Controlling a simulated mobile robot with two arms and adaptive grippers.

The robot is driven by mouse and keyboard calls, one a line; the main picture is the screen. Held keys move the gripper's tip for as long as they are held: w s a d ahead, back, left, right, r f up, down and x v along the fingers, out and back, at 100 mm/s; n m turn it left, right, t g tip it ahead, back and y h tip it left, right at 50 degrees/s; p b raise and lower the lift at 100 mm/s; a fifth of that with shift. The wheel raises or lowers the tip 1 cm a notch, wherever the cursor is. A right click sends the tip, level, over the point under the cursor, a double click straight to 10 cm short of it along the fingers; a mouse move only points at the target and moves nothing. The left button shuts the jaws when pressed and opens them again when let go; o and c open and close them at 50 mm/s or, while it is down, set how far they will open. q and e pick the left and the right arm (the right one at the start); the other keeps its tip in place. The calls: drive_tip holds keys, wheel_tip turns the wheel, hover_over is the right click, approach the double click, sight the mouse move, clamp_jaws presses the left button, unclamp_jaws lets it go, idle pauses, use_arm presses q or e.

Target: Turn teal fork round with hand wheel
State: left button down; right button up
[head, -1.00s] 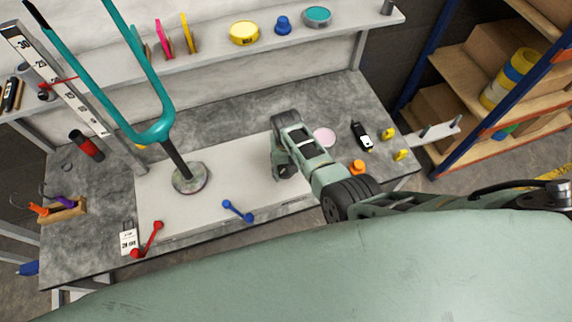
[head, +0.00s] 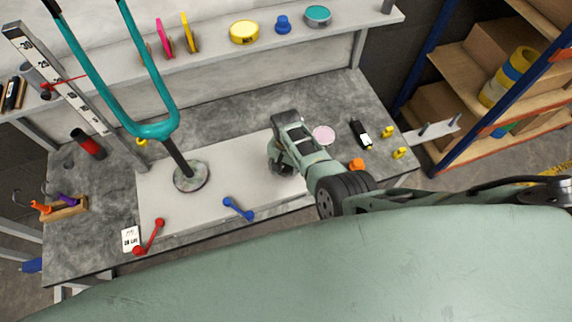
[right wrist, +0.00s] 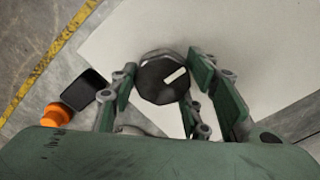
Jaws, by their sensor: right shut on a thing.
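The teal fork (head: 153,130) is a tall U-shape, its prongs rising out of the top of the head view. It stands on a dark stem over a round grey base (head: 191,177). The hand wheel (right wrist: 162,80), a dark faceted knob with a white mark, shows in the right wrist view between my fingers. My right gripper (head: 280,168) is shut on it, low over the white plate, to the right of the fork. In the head view my gripper mostly hides the wheel. My left gripper is not in view.
The white plate (head: 225,190) lies on the grey table. A blue handle (head: 238,209) and a red handle (head: 149,237) lie near its front edge. A ruler post (head: 75,95) stands left of the fork. A black device (head: 361,135) and an orange knob (head: 356,164) are right of my arm.

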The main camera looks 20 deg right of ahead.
drive_tip(key=shift+d, duration=0.2)
drive_tip(key=o, duration=1.1)
drive_tip(key=shift+a, duration=0.15)
